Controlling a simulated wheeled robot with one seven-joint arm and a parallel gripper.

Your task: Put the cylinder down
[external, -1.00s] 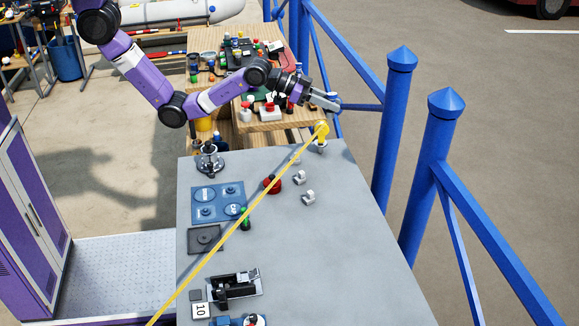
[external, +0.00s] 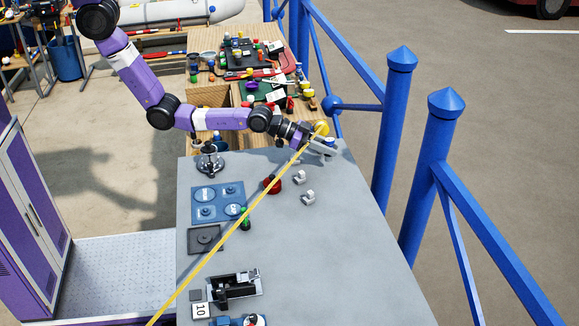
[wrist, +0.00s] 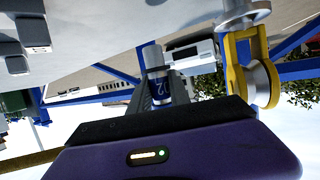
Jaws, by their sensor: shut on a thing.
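My gripper (external: 327,148) is at the far right corner of the grey table (external: 330,240), just beside the yellow pulley fitting (external: 321,129). It is shut on a small blue and white cylinder, which shows between the fingers in the wrist view (wrist: 157,68) with a pale marking on its blue band. In the external view only a bit of blue of the cylinder (external: 329,142) shows at the fingertips. I cannot tell whether the cylinder touches the table. In the wrist view the pulley (wrist: 240,75) is close to the right of the gripper.
A yellow line (external: 240,219) runs taut across the table from the pulley. Two small grey fittings (external: 308,198), a dark red round part (external: 271,185) and a blue panel (external: 218,203) stand on the table. Blue railing posts (external: 392,130) rise at the right. The table's right front is clear.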

